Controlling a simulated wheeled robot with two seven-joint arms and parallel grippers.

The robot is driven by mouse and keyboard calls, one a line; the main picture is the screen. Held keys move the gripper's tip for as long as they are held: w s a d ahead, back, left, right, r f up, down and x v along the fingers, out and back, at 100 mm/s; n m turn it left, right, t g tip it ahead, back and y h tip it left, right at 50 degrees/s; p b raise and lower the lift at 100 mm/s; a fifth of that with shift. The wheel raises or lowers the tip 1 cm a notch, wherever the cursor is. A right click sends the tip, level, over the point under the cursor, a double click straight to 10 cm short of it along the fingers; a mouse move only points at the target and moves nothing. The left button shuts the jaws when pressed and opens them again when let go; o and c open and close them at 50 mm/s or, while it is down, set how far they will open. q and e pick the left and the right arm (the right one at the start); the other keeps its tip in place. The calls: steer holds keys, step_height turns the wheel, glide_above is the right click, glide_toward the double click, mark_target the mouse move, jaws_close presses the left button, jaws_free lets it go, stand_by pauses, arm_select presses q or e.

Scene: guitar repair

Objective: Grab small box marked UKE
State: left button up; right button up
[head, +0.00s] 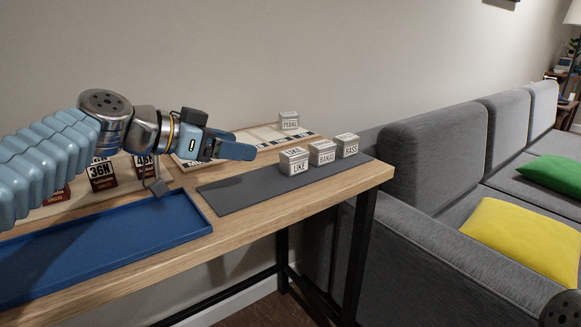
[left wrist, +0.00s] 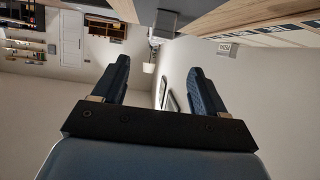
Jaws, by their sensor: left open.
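The small white box marked UKE (head: 294,162) stands on the dark grey mat (head: 232,191), leftmost of three like boxes. My left gripper (head: 232,147) is above the table, to the left of the UKE box and apart from it. In the left wrist view its two fingers (left wrist: 155,88) are spread with nothing between them. The UKE box is not clearly seen in the left wrist view. My right gripper is not clearly seen; a dark round part shows at the lower right corner of the head view.
Boxes marked BANJO (head: 322,153) and BASS (head: 347,146) stand right of the UKE box. Another box (head: 289,120) stands behind on a pale board. A blue tray (head: 110,242) lies front left. A grey sofa (head: 440,150) stands right of the table.

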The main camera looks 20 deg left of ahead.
arm_select(q)
glide_toward(293, 152)
steer(key=shift+f+p+x, duration=0.25)
steer(key=shift+p+x, duration=0.15)
steer(key=shift+x, duration=0.8)
steer(key=p+x, duration=0.1)
steer(key=x, duration=0.4)
steer(key=shift+w+r+p, duration=0.1)
steer(key=shift+r+p, duration=0.05)
steer(key=shift+p, duration=0.2)
steer(key=shift+w+d, duration=0.1)
steer(key=shift+w, duration=0.05)
steer(key=c, duration=1.1)
